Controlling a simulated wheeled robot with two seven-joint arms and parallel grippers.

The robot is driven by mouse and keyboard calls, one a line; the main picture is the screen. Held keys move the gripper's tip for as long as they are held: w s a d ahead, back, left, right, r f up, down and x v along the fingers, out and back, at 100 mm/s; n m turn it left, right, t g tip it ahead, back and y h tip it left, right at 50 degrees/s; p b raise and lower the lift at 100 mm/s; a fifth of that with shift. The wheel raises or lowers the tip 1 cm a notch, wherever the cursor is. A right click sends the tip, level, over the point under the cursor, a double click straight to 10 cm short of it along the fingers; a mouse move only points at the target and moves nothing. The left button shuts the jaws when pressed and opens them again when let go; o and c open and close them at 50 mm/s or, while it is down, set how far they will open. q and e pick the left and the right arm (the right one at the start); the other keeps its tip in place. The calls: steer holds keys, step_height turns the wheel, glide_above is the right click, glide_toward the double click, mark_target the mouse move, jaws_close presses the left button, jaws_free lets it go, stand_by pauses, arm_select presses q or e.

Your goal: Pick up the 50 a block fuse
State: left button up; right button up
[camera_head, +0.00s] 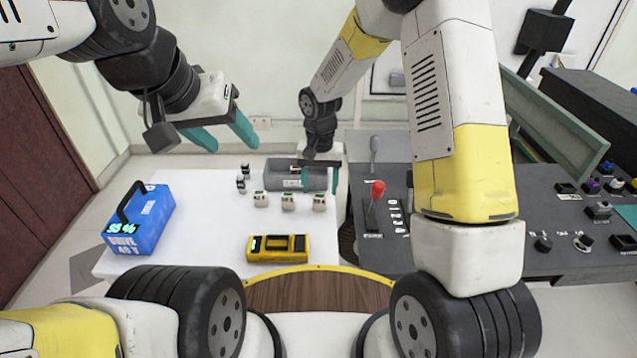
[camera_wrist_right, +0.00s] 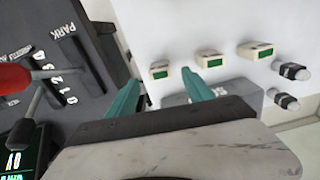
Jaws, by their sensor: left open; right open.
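Three small cream block fuses with green labels stand in a row on the white table: left (camera_head: 261,200), middle (camera_head: 288,202) and right (camera_head: 319,203). Their ratings are too small to read, so I cannot tell which is 50 A. The right wrist view shows them in reversed order: right fuse (camera_wrist_right: 160,72), middle fuse (camera_wrist_right: 208,61), left fuse (camera_wrist_right: 255,51). My right gripper (camera_head: 320,181) is open and empty by the right fuse; in the wrist view that fuse appears just past the gap between the teal fingertips (camera_wrist_right: 164,86). My left gripper (camera_head: 227,138) is open and empty, raised behind the table.
A grey box (camera_head: 278,175) lies behind the fuses. Two dark-and-white cylinders (camera_head: 241,183) stand left of it. A yellow device (camera_head: 277,254) and blue battery (camera_head: 140,222) are on the table. A console with a red-knobbed lever (camera_head: 377,190) stands right.

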mark_target(320, 196)
step_height(320, 196, down, 3)
steer(key=shift+f, duration=0.15)
steer(key=shift+c, duration=0.2)
jaws_close()
